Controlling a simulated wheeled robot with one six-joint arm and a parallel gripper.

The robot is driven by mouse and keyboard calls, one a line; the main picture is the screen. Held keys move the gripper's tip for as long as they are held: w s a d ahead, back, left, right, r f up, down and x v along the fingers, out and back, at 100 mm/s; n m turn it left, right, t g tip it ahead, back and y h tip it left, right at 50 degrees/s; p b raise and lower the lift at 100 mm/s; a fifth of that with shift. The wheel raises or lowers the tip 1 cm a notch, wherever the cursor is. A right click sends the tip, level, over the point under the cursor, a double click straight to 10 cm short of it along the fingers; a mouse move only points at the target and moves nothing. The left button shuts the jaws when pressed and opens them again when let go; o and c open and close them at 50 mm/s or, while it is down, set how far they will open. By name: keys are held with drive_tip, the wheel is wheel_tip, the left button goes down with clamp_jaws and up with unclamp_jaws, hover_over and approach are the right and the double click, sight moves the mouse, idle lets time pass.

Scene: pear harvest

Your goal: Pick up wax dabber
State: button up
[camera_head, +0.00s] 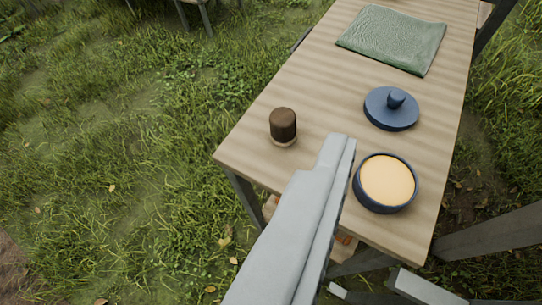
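The likely wax dabber (283,122) is a short dark brown cylinder with a paler bottom rim. It stands upright near the left edge of the wooden table (330,95). My gripper (341,139) shows as a long pale grey shape with a lengthwise seam, rising from the bottom of the picture. Its tip appears to the right of the dabber and a little below it in the picture, apart from it. Nothing shows held at the tip. I cannot tell whether the seam divides two closed fingers or lies on one finger.
A dark blue bowl (359,190) of pale orange wax (388,180) stands right of my gripper. A blue knobbed lid (385,115) lies behind it. A folded green cloth (392,38) lies at the far end. Bare tabletop surrounds the dabber; grass (130,150) lies beyond the edge.

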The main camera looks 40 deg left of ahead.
drive_tip(key=w+a+f+n+g, duration=0.25)
drive_tip(key=w+a+g, duration=0.25)
drive_tip(key=w, duration=0.3)
drive_tip(key=n+g, duration=0.4)
drive_tip(key=g, duration=0.3)
approach(283, 116)
drive_tip(key=f, duration=0.6)
drive_tip(key=w+a+f, duration=0.1)
drive_tip(key=f, duration=0.3)
drive_tip(key=shift+f, duration=0.1)
drive_tip(key=c, duration=1.2)
drive_tip(key=shift+o, duration=0.2)
wheel_tip(283, 116, up, 10)
drive_tip(key=shift+r, duration=0.1)
drive_tip(key=shift+o, duration=0.9)
